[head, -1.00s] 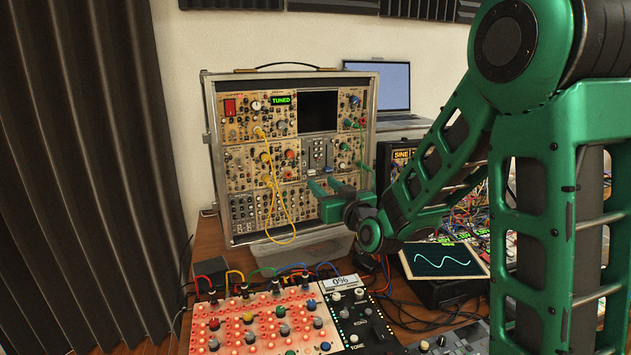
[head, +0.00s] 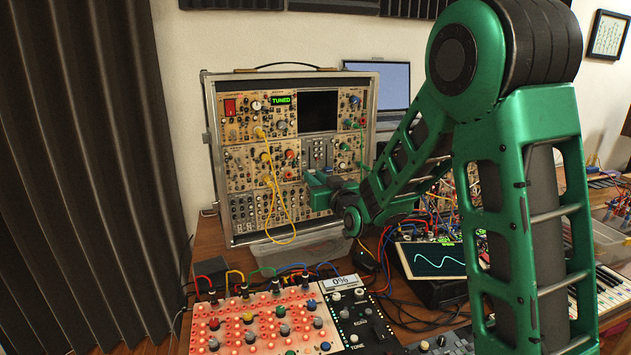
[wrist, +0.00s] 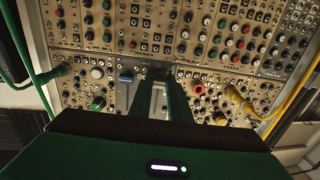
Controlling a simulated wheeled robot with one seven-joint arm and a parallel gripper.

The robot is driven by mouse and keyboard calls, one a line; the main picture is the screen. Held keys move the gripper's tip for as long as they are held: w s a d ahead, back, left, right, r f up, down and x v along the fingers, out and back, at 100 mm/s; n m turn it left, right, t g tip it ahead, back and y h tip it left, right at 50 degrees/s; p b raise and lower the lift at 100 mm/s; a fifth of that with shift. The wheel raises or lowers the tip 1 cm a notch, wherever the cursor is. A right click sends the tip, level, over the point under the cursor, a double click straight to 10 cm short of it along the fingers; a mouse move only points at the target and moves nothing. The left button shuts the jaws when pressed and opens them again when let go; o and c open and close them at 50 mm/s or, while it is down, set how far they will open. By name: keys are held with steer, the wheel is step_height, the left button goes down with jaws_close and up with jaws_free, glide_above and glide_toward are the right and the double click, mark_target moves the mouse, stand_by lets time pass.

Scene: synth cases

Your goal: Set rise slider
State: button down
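A module with vertical sliders (head: 320,153) sits in the upright synth case (head: 229,187), right of its middle. In the wrist view the case is upside down, and a blue slider cap (wrist: 125,78) shows left of my fingers. A dark cap (wrist: 157,71) shows between my fingertips, and a pale slider track runs below it. My gripper (wrist: 160,82) is at the slider panel with its two green fingers apart; I cannot tell whether they touch the dark cap. In the head view my gripper (head: 316,186) covers the panel's lower part. No label reading "rise" is legible.
A yellow cable (head: 273,185) hangs left of the sliders, and a green cable (head: 362,145) is at the right. A clear plastic tray (head: 300,245) lies below the case.

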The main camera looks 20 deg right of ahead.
steer(key=shift+r, duration=3.55)
steer(key=c, duration=1.6)
jaws_free()
steer(key=shift+c, duration=0.2)
steer(key=shift+s+f, duration=0.1)
steer(key=shift+s, duration=0.1)
steer(key=s+d, duration=0.1)
steer(key=s, duration=0.9)
steer(key=shift+d, duration=0.3)
steer(key=shift+s, duration=0.1)
